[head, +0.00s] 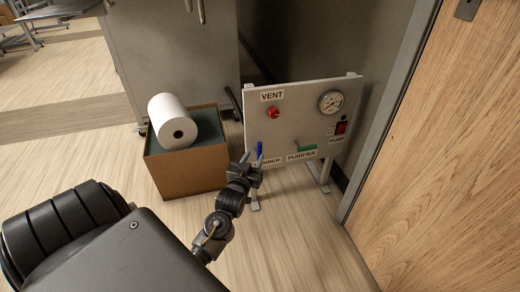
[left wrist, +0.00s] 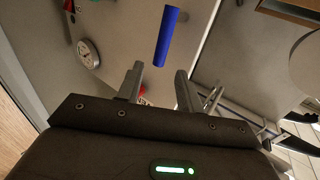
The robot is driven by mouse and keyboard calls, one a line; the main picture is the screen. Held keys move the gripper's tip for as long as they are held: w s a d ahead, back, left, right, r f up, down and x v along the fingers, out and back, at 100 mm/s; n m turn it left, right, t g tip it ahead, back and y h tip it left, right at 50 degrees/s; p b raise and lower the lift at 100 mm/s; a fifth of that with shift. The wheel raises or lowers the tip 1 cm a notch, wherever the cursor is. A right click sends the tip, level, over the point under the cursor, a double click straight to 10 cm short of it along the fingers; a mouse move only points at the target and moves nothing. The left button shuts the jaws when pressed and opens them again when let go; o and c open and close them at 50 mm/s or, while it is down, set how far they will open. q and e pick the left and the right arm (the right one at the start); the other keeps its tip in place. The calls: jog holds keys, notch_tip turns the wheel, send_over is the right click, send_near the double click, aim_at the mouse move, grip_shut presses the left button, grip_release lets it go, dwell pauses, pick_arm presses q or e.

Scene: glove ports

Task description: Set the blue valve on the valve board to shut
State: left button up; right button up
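The valve board (head: 300,115) is a pale upright panel on legs, right of centre in the head view. Its blue valve handle (head: 259,148) stands upright at the lower left, above a label partly hidden by my gripper and reading "MBER". In the left wrist view the blue handle (left wrist: 167,36) lies beyond the fingertips, near the middle. My left gripper (head: 253,161) is just below the handle in the head view. Its two fingers (left wrist: 160,72) are apart with nothing between them. I cannot tell whether a finger touches the handle. My right gripper is not in view.
The board also has a green handle (head: 306,148) lying level above "PURIFIER", a red knob (head: 273,112) under "VENT", a gauge (head: 330,101) and a red pump switch (head: 341,127). A cardboard box (head: 190,170) bearing a white roll (head: 170,115) stands left. A wooden door (head: 450,150) is at right.

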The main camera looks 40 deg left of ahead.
aim_at(259, 148)
pick_arm(q)
jog(key=b+x, duration=0.2)
jog(key=x, duration=0.5)
jog(key=shift+w+a, duration=0.1)
jog(key=shift+c, duration=0.5)
grip_shut()
